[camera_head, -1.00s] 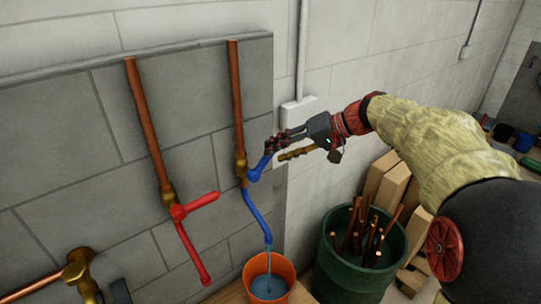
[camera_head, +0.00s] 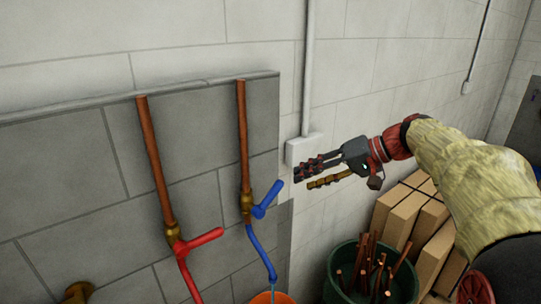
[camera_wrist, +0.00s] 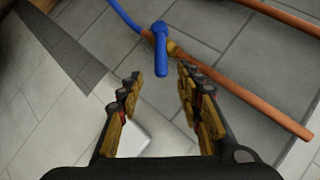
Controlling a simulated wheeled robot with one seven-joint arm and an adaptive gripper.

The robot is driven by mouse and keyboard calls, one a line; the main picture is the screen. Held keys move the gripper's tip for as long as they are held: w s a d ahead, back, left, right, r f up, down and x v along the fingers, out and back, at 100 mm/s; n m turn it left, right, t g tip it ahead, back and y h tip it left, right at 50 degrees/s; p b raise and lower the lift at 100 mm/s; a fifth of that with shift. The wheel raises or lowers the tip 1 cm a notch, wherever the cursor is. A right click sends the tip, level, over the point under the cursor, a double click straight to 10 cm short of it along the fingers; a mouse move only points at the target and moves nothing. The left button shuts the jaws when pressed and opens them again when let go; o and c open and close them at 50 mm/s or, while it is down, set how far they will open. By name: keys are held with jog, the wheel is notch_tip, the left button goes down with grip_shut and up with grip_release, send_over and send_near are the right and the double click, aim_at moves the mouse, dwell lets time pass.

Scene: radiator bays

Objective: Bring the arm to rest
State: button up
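My gripper (camera_head: 304,179) is open and empty, stretched out in front of the wall at the right of the blue valve. In the wrist view its two fingers (camera_wrist: 160,80) stand wide apart with nothing between them. The blue valve handle (camera_head: 267,198) sits on a brass fitting of the right copper pipe and tilts up to the right. In the wrist view the blue handle (camera_wrist: 161,50) lies beyond the fingertips, apart from them. My arm reaches in from the right, with a pale yellow sleeve on it.
A red valve handle (camera_head: 199,241) sits on the left copper pipe (camera_head: 154,160). A blue spout (camera_head: 262,253) runs down toward an orange bucket (camera_head: 267,298), with a thin stream below it. A green bin (camera_head: 343,283) of copper pipe pieces and several boxes (camera_head: 405,215) stand at the right.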

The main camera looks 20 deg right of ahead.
jog(key=s+d+f+m+g+h, duration=0.1)
jog(key=s+d+f+m+h, duration=0.1)
jog(key=s+f, duration=0.3)
jog(key=s+d+f+m+g+h, duration=0.1)
jog(key=s+f+m+h, duration=0.1)
jog(key=f, duration=0.5)
jog(key=s+a+f+n+h, duration=0.1)
jog(key=s+a+n, duration=0.1)
jog(key=s, duration=0.4)
jog(key=s+a+f+n+h, duration=0.1)
jog(key=s+a+n+h, duration=0.1)
jog(key=s+a, duration=0.3)
jog(key=s+a+f+n+t+h, duration=0.1)
jog(key=s+a+h, duration=0.1)
jog(key=s, duration=0.6)
jog(key=shift+s+a+n, duration=0.2)
jog(key=shift+a+n, duration=0.2)
jog(key=shift+a, duration=0.3)
